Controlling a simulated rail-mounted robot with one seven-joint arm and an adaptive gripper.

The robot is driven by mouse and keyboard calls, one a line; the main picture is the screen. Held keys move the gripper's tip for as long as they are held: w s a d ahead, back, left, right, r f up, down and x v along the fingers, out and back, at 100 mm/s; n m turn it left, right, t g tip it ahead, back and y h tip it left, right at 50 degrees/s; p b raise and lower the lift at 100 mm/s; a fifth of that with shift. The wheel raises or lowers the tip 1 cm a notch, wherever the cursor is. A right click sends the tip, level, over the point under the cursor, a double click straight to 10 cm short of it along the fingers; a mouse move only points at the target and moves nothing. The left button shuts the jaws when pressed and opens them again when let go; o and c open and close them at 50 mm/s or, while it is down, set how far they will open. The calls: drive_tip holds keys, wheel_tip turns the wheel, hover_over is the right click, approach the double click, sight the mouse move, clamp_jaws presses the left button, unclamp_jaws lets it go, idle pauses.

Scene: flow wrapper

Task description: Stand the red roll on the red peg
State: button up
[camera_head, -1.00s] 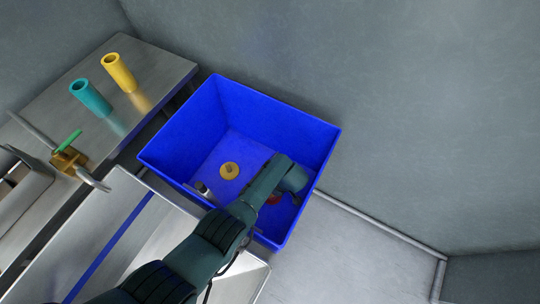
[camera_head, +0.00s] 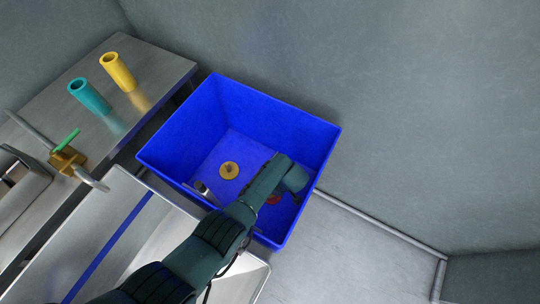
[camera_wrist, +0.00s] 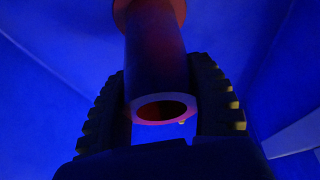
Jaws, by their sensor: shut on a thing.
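My gripper (camera_wrist: 160,85) is shut on the red roll (camera_wrist: 157,62), with a ridged finger on each side of it in the wrist view. The roll's hollow near end faces the camera, and its side looks dark in the blue shade. A wider red disc (camera_wrist: 148,10) shows at its far end; I cannot tell whether it touches the roll or whether a peg is inside. In the head view my arm reaches into the blue bin (camera_head: 275,122) and hides the gripper. A bit of red (camera_head: 272,199) shows beside the arm, low in the bin.
A yellow round piece (camera_head: 229,171) lies on the bin floor, with a small pale and dark thing (camera_head: 203,189) near the left wall. A teal roll (camera_head: 90,97) and a yellow roll (camera_head: 118,72) stand on the steel table (camera_head: 160,68). The bin walls surround my arm's end.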

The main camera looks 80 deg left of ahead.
drive_tip(key=o, duration=1.3)
drive_tip(key=shift+f, duration=0.1)
wheel_tip(320, 180, up, 8)
drive_tip(key=p, duration=0.7)
